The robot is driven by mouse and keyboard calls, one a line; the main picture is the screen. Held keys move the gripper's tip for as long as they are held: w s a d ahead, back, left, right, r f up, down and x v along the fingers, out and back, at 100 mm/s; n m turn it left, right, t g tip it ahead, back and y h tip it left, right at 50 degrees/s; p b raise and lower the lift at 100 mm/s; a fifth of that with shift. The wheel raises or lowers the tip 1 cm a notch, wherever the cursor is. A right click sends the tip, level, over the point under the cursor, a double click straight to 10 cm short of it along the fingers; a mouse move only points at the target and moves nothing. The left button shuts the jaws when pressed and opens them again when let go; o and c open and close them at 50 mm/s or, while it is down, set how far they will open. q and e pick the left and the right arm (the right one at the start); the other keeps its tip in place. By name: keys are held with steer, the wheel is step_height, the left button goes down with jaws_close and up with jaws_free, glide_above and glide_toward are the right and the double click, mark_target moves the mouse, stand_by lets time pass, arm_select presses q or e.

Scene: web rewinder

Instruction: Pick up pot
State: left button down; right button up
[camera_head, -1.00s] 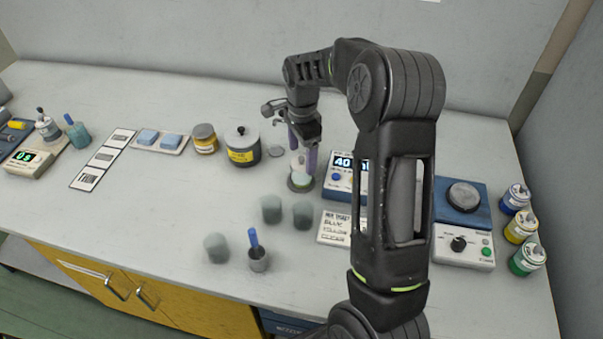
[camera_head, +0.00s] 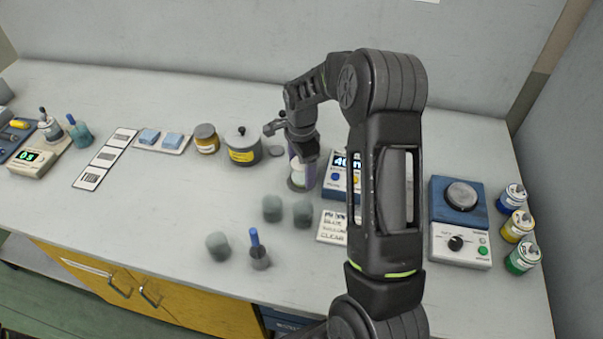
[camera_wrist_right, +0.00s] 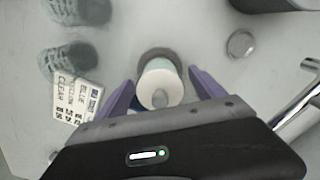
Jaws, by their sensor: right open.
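A small pale pot (camera_head: 298,173) with a white top stands upright on a round grey base in the middle of the bench. It also shows in the right wrist view (camera_wrist_right: 160,88), where its top has a small pale knob or spot. My right gripper (camera_head: 303,167) is above and around it, with its purple fingers open on either side. In the right wrist view a gap shows between the pot and the gripper fingers (camera_wrist_right: 157,90). The fingers partly hide the pot in the head view. My left gripper is not in view.
A dark lidded pot (camera_head: 243,146) with a yellow label and an amber jar (camera_head: 206,139) stand to the left. A blue display unit (camera_head: 337,181) is close on the right. Several grey cups stand in front, near a label card (camera_head: 332,227).

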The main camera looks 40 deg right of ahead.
steer(key=shift+c, duration=0.2)
steer(key=c, duration=1.5)
steer(key=shift+o, duration=0.2)
steer(key=shift+r, duration=0.1)
step_height(320, 180, up, 9)
steer(key=shift+f+b, duration=0.1)
steer(key=shift+b, duration=0.85)
steer(key=shift+r, duration=0.55)
steer(key=shift+d, duration=0.1)
